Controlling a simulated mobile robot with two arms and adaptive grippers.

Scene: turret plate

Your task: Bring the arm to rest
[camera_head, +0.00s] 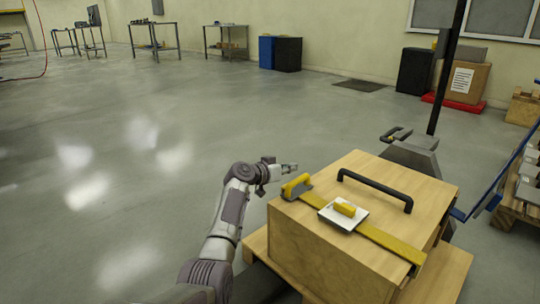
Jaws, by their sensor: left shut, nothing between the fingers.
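My left arm (232,205) reaches up from the bottom of the picture, bent at the elbow. My left gripper (290,167) points to the right, shut and empty. It is by the far left corner of a wooden box (310,246), in the picture just above a yellow and grey handle-like piece (297,187). I cannot tell how far apart they are. My right gripper is not in view.
The box has a black handle (375,188), a yellow strap (392,244) and a white plate (343,214) on top, and sits on a wooden pallet (446,278). A dark post (446,70) stands behind it. The floor at left is clear.

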